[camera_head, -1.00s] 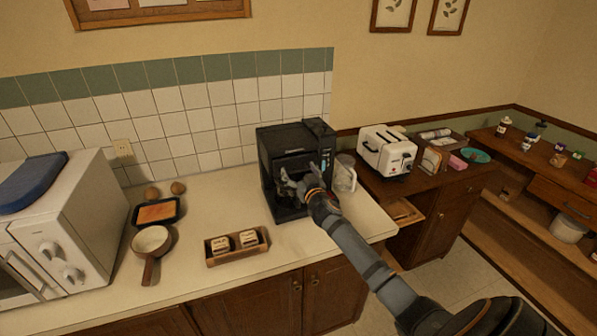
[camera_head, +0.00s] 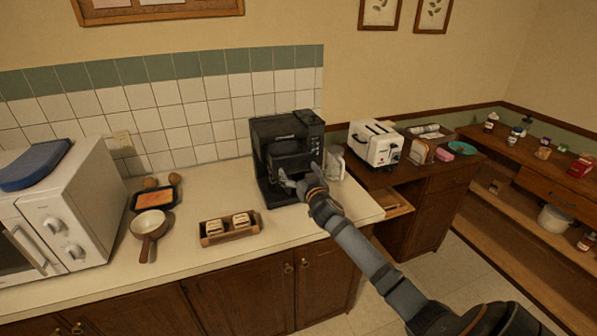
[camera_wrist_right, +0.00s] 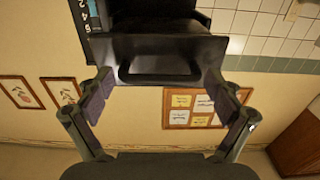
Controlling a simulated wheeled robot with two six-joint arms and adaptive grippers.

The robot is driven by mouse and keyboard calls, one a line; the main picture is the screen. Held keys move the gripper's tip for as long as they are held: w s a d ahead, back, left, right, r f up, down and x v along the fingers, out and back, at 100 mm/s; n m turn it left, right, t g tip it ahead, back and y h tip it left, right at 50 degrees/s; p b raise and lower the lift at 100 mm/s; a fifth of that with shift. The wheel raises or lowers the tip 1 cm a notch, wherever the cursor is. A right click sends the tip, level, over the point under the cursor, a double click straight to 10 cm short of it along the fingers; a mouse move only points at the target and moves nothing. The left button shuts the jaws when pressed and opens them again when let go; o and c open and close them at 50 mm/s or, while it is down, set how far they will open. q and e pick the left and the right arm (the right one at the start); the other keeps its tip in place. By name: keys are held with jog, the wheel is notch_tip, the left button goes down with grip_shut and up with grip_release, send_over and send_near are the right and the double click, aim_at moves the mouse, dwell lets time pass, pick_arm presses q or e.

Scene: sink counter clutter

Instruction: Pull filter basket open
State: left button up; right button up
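The black coffee machine (camera_head: 265,165) stands on the counter, and its filter basket (camera_head: 290,162) shows at its front, partly hidden by my gripper. In the right wrist view the basket's dark front (camera_wrist_right: 160,45) juts out from the machine, with a loop handle (camera_wrist_right: 160,78) at its edge. My right gripper (camera_head: 299,180) is at the front of the machine. In the right wrist view its fingers (camera_wrist_right: 158,92) are spread wide, one on each side of the handle; I cannot tell whether they touch the basket. My left gripper is not in view.
A glass jug (camera_head: 334,163) stands close to the right of the machine. A wooden tray (camera_head: 229,238) with two blocks lies to the left, near a pan (camera_head: 149,223) and a microwave (camera_head: 75,220). A white toaster (camera_head: 376,145) is further right. The counter before the machine is clear.

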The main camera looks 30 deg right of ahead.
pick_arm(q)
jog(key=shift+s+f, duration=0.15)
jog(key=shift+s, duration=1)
pick_arm(e)
jog(key=v, duration=1.2)
